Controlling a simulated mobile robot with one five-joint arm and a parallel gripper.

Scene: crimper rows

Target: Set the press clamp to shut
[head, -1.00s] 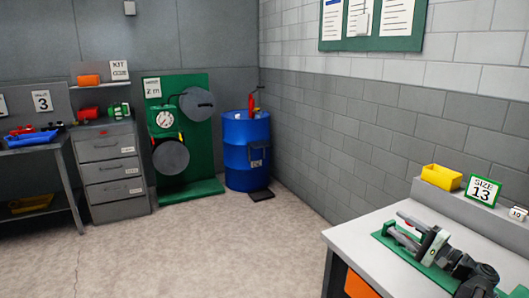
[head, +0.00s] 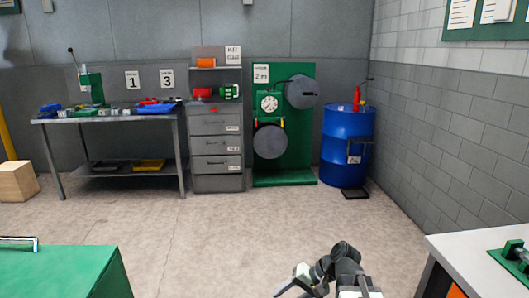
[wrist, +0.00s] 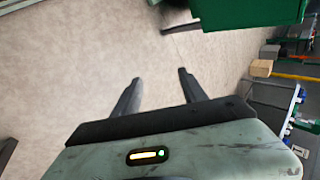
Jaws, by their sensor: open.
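My gripper (wrist: 159,77) is open and empty, its two dark fingers apart over bare floor in the wrist view. My arm shows at the bottom of the head view, where its fingertips cannot be made out clearly. A green press-like device with an upright lever (head: 90,88) stands on the far left workbench, well away from my gripper. Part of a green fixture (head: 514,262) shows on the right bench, cut off by the picture edge. I cannot tell for sure which is the press clamp or how its handle is set.
A green cabinet (head: 65,272) with a metal handle is at front left. The far workbench (head: 110,174), grey drawers (head: 217,150), green gauge panel (head: 285,178) and blue drum (head: 346,150) line the back wall. A white-topped bench (head: 465,262) is at right. The middle floor is clear.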

